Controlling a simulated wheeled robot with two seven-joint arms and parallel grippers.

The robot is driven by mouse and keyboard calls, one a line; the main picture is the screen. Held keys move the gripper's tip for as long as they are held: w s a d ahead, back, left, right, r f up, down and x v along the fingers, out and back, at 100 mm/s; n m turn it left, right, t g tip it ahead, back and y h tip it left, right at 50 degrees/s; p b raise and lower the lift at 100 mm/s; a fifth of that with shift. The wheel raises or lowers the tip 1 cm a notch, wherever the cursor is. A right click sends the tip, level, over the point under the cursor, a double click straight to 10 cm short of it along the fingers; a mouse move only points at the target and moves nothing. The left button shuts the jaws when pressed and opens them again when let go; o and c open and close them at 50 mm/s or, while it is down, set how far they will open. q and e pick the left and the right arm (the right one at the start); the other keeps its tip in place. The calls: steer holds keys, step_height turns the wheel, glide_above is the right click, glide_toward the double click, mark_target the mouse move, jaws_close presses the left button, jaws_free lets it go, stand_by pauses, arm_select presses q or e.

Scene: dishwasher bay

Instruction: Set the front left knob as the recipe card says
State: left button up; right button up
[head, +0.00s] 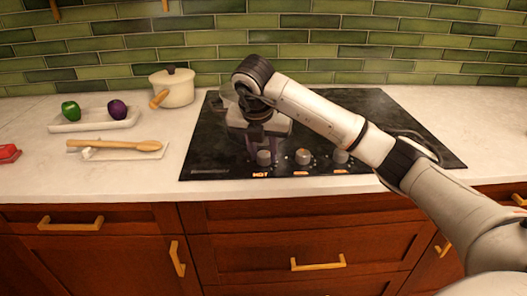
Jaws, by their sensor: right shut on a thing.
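The black cooktop (215,150) is set in the white counter, with a row of grey knobs along its front edge. The leftmost visible knob (264,158) is between the fingers of my right gripper (264,150), which points down and is shut on it. A small lit orange label below this knob seems to read "HOT". A middle knob (303,157) and a right knob (340,156) stand free beside it, each with a smaller orange label. The knob's pointer is too small to read. I cannot make out a recipe card. My left gripper is not in view.
A cream pot (175,92) stands behind left of the cooktop. A white tray (95,124) holds a green and a purple vegetable. A wooden spoon (135,146) lies on a white board. A red object (8,153) sits at the left edge. My right arm covers the cooktop's right part.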

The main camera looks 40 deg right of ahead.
steer(key=o, duration=1)
steer(key=shift+o, duration=0.2)
steer(key=p+v, duration=0.1)
steer(key=v, duration=0.9)
steer(key=shift+r+p, duration=0.2)
steer(key=shift+p, duration=0.1)
